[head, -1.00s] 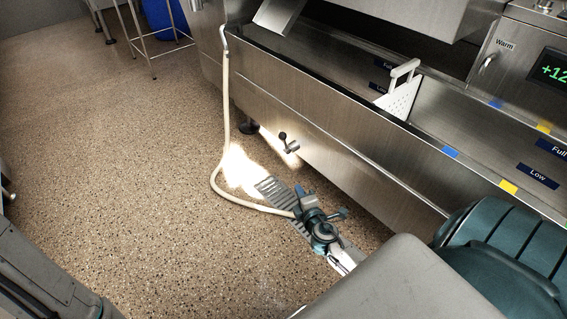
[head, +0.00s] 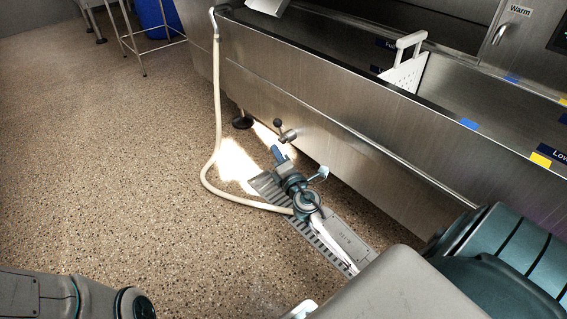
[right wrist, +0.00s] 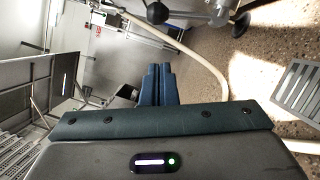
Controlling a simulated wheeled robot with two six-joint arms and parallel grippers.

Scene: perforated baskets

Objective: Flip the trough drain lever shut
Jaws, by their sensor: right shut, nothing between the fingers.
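The drain lever (head: 278,123) is a short rod with a black ball knob. It juts up and to the left from the metal drain valve (head: 289,136) low on the front of the steel trough (head: 330,115). My right gripper (head: 277,152) is shut and empty, its blue fingertips just below the lever and apart from it in the head view. In the right wrist view, the shut fingers (right wrist: 158,70) point up the picture, and the lever knob (right wrist: 157,12) and valve (right wrist: 221,14) lie beyond them at the top. My left gripper is out of view.
A cream hose (head: 216,100) hangs from the trough's left end and curves over the floor behind my right arm. A slotted floor drain grate (head: 335,238) lies under that arm. A white perforated divider (head: 405,72) stands in the trough. The speckled floor at left is clear.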

